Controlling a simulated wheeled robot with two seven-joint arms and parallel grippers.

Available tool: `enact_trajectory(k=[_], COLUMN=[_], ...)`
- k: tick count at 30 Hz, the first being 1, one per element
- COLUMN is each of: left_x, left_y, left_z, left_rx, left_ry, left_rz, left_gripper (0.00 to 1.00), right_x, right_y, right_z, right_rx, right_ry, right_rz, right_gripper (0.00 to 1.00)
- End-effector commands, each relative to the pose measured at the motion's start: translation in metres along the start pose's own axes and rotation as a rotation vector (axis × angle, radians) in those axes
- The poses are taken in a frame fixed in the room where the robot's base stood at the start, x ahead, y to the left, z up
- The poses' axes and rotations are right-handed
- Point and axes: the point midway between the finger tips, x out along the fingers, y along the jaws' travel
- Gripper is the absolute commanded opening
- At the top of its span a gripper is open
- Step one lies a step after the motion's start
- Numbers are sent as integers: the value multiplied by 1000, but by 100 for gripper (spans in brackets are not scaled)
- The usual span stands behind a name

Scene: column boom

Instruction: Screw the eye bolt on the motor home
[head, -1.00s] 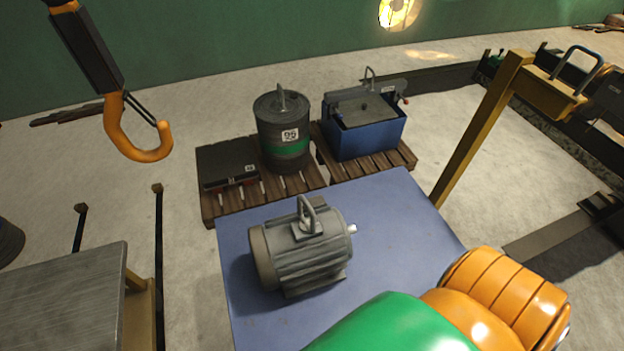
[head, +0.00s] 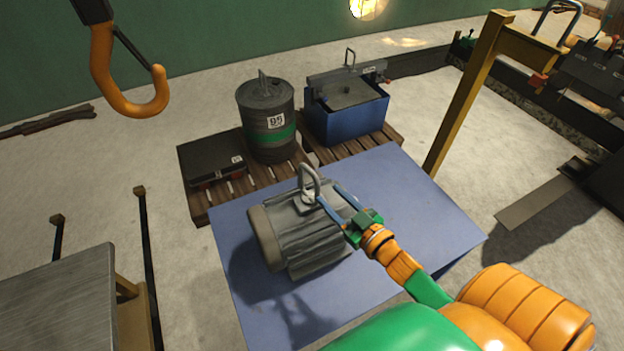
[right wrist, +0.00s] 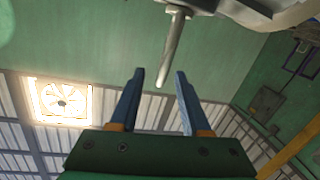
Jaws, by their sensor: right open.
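The grey finned motor (head: 290,245) lies on the blue table top (head: 420,215). The eye bolt (head: 310,180) stands upright on top of the motor, its ring showing. My right gripper (head: 328,191) comes in from the right over the motor, its open blue fingers near the eye bolt's ring. In the right wrist view, a slim grey piece that looks like the eye bolt (right wrist: 172,50) seen edge-on shows between the spread fingers of my right gripper (right wrist: 158,75), with gaps on both sides. The eye bolt's thread is hidden. My left gripper is not in view.
An orange hook (head: 130,95) hangs at upper left. Behind the table, pallets hold a dark case (head: 210,160), a drum (head: 265,115) and a blue box (head: 345,120). A yellow post (head: 465,95) stands right; a metal table (head: 55,300) stands lower left.

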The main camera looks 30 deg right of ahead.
Motion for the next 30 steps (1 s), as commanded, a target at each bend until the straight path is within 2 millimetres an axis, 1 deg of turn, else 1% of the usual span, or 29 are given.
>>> enact_trajectory(k=[1, 3, 5, 6, 12, 15, 19, 25, 26, 27, 29, 30], left_x=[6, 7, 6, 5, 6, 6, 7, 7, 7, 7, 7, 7], left_y=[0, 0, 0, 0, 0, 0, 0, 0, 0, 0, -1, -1], left_z=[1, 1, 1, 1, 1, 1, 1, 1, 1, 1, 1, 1], left_rx=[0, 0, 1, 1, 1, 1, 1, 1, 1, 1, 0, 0], left_ry=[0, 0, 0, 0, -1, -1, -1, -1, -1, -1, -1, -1], left_rz=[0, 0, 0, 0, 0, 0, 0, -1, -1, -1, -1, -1], left_gripper=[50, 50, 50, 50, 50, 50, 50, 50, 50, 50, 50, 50], right_x=[2, 4, 10, 16, 52, 64, 72, 72, 72, 72, 72, 72], right_y=[-1, -1, -1, -1, -2, -2, -3, -3, -3, -3, -3, -3], right_z=[-12, -27, -32, -34, -36, -37, -37, -37, -37, -37, -37, -37], right_rx=[-10, -18, -19, -18, -18, -17, -18, -17, -17, -17, -17, -17], right_ry=[50, 92, 103, 105, 100, 99, 97, 96, 96, 96, 96, 96], right_rz=[-12, -23, -25, -25, -23, -23, -24, -24, -24, -24, -24, -24], right_gripper=[47, 47, 47, 47, 47, 47, 47, 47, 44, 34, 17, 7])
